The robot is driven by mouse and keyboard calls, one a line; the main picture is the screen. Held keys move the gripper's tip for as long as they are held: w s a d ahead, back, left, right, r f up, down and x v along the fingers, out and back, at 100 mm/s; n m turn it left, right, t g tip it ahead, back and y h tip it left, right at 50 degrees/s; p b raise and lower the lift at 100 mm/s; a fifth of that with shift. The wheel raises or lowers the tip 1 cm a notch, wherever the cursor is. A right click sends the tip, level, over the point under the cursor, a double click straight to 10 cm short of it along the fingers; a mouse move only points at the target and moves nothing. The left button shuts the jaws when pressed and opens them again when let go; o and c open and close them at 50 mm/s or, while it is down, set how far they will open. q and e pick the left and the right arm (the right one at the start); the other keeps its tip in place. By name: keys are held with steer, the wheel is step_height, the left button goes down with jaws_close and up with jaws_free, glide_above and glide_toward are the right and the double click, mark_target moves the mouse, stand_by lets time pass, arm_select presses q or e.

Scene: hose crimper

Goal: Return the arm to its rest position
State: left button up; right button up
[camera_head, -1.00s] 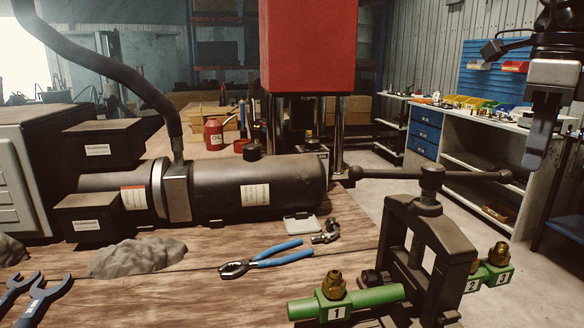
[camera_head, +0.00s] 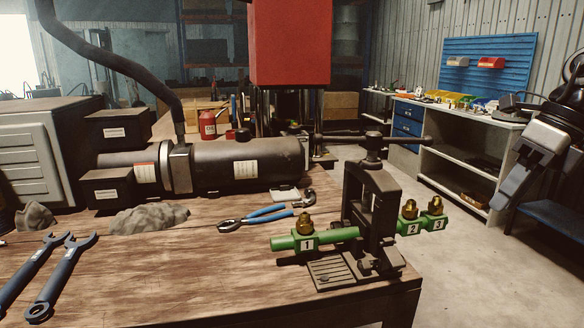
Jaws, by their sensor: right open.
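My right gripper (camera_head: 507,192) hangs at the right edge of the head view, pointing down and left. It is open and holds nothing that I can see. It is apart from the workbench, beyond its right side, in front of the shelving unit. My left gripper is not in view. A dark clamp press (camera_head: 372,200) stands at the bench's right corner. A green pipe fitting marked 1 (camera_head: 318,239) passes into it from the left. Green fittings marked 2 (camera_head: 411,228) and 3 (camera_head: 436,223), with brass nuts, stick out on its right.
The wooden workbench (camera_head: 190,275) carries blue-handled pliers (camera_head: 262,215), wrenches (camera_head: 62,275), a grey rag-like lump (camera_head: 150,218) and a large dark cylinder (camera_head: 250,162). A red block (camera_head: 290,42) hangs behind. The floor (camera_head: 470,275) right of the bench is clear.

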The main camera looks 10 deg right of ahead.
steer(key=s+a+f+m+t+y, duration=0.25)
steer(key=f+m+t, duration=0.35)
steer(key=f+m, duration=0.6)
steer(key=s+a+f+m+t+y, duration=0.1)
steer(key=s+a+f+m+t, duration=0.15)
steer(key=f+m+t, duration=1)
steer(key=s+a+f+m+g+h, duration=0.2)
steer(key=s+a+f+m+g, duration=0.2)
steer(key=a+f+m, duration=0.3)
steer(key=s+a+f+m+g+h, duration=0.2)
steer(key=s+a+f+m+g, duration=0.3)
steer(key=a, duration=0.7)
steer(key=shift+a+f+m, duration=0.2)
steer(key=shift+f+m, duration=0.7)
steer(key=shift+m, duration=0.25)
